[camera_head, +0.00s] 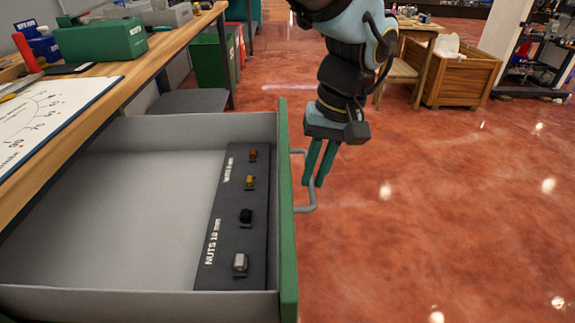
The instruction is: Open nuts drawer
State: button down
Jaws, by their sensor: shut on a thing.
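The nuts drawer (284,230) has a green front and grey inside walls, and it stands pulled well out from under the wooden workbench. Inside it, a dark panel marked "NUTS" (230,252) lies along the front and bears a row of several small nuts in different colours. A grey bar handle (308,209) sits on the drawer front's outer face. My gripper (315,183) points down at the handle, its teal fingers shut on the bar. The exact contact is partly hidden by the fingers.
The wooden workbench (150,48) runs along the left, with a green box (100,40) and a white sheet (45,118) on it. A wooden crate (462,78) stands at the back right. The red floor right of the drawer is clear.

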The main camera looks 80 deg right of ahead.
jog(key=shift+s+d, duration=0.1)
jog(key=shift+s, duration=0.05)
jog(key=c, duration=0.9)
grip_release()
jog(key=r, duration=0.3)
jog(key=s+r, duration=0.1)
jog(key=r, duration=0.3)
jog(key=s+r, duration=0.1)
jog(key=r, duration=0.2)
jog(key=shift+d+r, duration=0.25)
jog(key=shift+r, duration=0.05)
